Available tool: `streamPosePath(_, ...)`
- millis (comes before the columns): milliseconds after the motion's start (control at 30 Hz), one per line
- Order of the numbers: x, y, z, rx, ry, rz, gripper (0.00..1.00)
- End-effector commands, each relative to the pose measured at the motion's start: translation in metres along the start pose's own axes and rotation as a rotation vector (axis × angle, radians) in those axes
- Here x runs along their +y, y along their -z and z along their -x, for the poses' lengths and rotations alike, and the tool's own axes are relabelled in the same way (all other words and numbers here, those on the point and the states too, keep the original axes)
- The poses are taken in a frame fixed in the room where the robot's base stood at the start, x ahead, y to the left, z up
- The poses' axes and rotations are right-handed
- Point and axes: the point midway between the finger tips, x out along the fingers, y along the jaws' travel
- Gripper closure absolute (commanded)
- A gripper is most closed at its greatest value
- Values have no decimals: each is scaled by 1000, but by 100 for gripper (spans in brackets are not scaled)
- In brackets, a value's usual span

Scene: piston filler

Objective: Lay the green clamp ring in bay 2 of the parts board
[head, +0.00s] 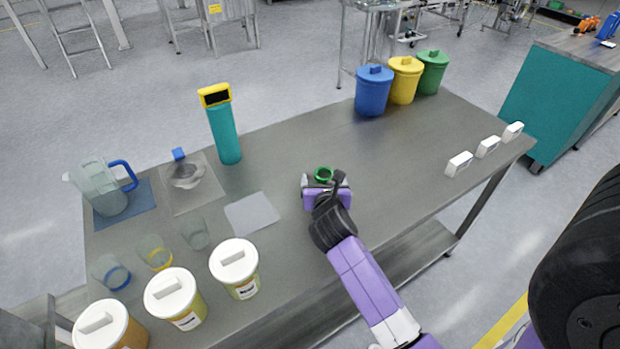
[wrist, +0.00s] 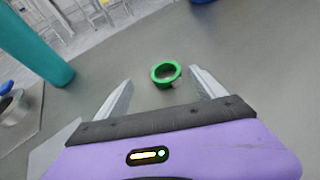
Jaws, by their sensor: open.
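The green clamp ring (head: 323,169) lies on the grey metal table, near its middle. It also shows in the wrist view (wrist: 165,82), just ahead of my jaws and roughly between the fingertip lines. My gripper (head: 322,181) is open and empty, low over the table on the near side of the ring. In the wrist view its two fingers (wrist: 160,76) are spread wide, with the ring apart from both. I cannot make out a parts board with numbered bays in either view.
Blue (head: 373,91), yellow (head: 405,80) and green (head: 432,72) lidded bins stand at the back right. Three small white blocks (head: 459,164) line the right end. A teal cylinder (head: 223,130), jug (head: 104,188), cups and lidded tubs (head: 234,268) fill the left. Table around the ring is clear.

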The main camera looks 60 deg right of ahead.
Motion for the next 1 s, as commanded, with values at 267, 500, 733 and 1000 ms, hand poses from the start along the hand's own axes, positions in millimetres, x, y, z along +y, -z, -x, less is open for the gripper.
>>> streamPosePath(267, -10, -2, -21, -14, 14, 34, 20)
streamPosePath(500, -13, -5, -49, -12, 14, 31, 20)
streamPosePath(733, -14, -4, -75, -13, 11, 33, 20)
streamPosePath(1000, -14, -4, -77, -12, 11, 33, 20)
